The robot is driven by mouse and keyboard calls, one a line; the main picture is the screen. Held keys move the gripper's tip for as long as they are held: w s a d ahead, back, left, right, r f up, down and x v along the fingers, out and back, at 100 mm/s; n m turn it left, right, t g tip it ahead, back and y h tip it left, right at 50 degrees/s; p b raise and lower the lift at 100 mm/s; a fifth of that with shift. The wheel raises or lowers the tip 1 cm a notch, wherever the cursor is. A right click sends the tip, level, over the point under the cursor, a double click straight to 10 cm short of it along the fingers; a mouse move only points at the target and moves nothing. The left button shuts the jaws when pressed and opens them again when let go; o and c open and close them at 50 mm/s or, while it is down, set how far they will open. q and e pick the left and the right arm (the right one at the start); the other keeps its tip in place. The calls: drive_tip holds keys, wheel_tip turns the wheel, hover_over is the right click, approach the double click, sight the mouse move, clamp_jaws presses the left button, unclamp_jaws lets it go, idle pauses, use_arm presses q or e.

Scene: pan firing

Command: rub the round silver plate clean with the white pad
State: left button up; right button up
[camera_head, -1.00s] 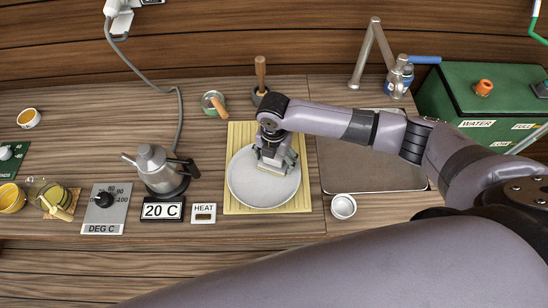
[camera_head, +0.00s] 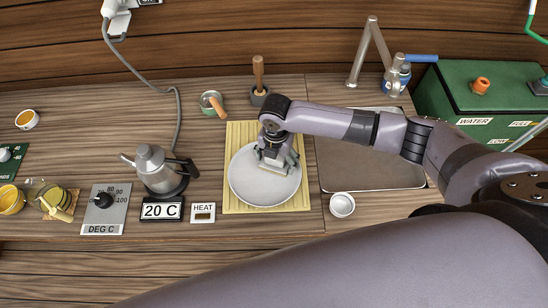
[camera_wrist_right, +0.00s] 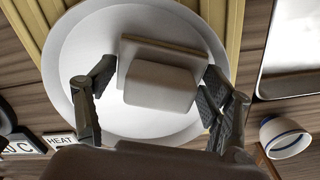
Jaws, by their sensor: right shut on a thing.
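The round silver plate (camera_head: 252,187) lies on a yellow slatted mat (camera_head: 236,133) on the wooden counter. My right gripper (camera_head: 274,160) is over the upper right part of the plate, pointing down. In the right wrist view its two fingers (camera_wrist_right: 152,92) are on either side of the white pad (camera_wrist_right: 160,85), shut on its block-like grip. The pad is over the plate (camera_wrist_right: 80,50); whether it touches the surface is hard to tell. My left gripper is not in view.
A metal tray (camera_head: 370,170) lies right of the mat, with a small white bowl (camera_head: 342,205) at its lower left corner. A silver kettle (camera_head: 157,170) and a 20 C display (camera_head: 162,211) stand left.

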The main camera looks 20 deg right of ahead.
drive_tip(key=shift+w+a, duration=0.3)
drive_tip(key=shift+a, duration=0.6)
drive_tip(key=shift+d, duration=0.1)
drive_tip(key=shift+s+d+f+p, duration=0.1)
drive_tip(key=shift+s+d+p, duration=0.1)
drive_tip(key=shift+d, duration=0.25)
drive_tip(key=shift+s+d+p, duration=0.1)
drive_tip(key=shift+d+p, duration=0.05)
drive_tip(key=shift+d, duration=0.25)
drive_tip(key=shift+a, duration=0.15)
drive_tip(key=shift+w+a+f, duration=0.1)
drive_tip(key=shift+w+a, duration=0.1)
drive_tip(key=shift+a, duration=0.55)
drive_tip(key=shift+d, duration=0.15)
